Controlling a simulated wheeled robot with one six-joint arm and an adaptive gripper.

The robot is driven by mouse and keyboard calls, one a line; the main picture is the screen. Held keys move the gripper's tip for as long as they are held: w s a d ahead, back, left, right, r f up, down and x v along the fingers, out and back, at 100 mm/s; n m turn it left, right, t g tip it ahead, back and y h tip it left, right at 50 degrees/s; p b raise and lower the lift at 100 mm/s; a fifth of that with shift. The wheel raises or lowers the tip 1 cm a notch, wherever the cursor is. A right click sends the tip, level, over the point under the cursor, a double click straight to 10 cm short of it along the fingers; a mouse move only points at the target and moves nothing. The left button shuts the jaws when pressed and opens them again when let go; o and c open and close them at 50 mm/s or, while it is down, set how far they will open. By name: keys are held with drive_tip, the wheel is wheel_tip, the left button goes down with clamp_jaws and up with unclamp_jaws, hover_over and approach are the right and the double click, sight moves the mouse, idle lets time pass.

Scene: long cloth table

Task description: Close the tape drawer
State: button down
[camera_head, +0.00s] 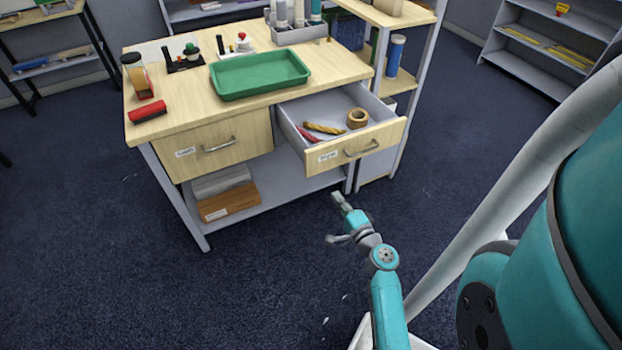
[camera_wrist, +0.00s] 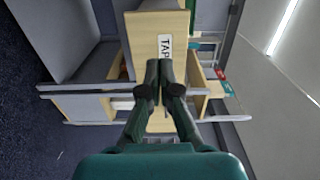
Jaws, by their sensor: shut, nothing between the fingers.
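The tape drawer (camera_head: 345,148) is the right one under the wooden tabletop and stands pulled out. A tape roll (camera_head: 357,118), a yellow twisted item (camera_head: 324,128) and a red item (camera_head: 308,134) lie inside. Its wooden front has a metal handle (camera_head: 361,149) and a white label. My gripper (camera_head: 338,199) is shut and empty, in front of and below the drawer front. In the wrist view my gripper (camera_wrist: 165,68) has its fingers together over a wooden front, beside a label (camera_wrist: 165,46) reading "TAP"; the fingers hide part of it. Contact cannot be told.
The left drawer (camera_head: 215,143) is shut. A green tray (camera_head: 260,73), a red stapler-like item (camera_head: 147,111) and tools stand on the workbench top (camera_head: 190,105). Boxes (camera_head: 228,200) lie on the lower shelf. A shelf unit stands close right. The floor in front is clear.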

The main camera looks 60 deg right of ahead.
sight(313, 163)
drive_tip(key=x, duration=1.4)
drive_tip(key=shift+a, duration=0.15)
drive_tip(key=shift+w, duration=0.15)
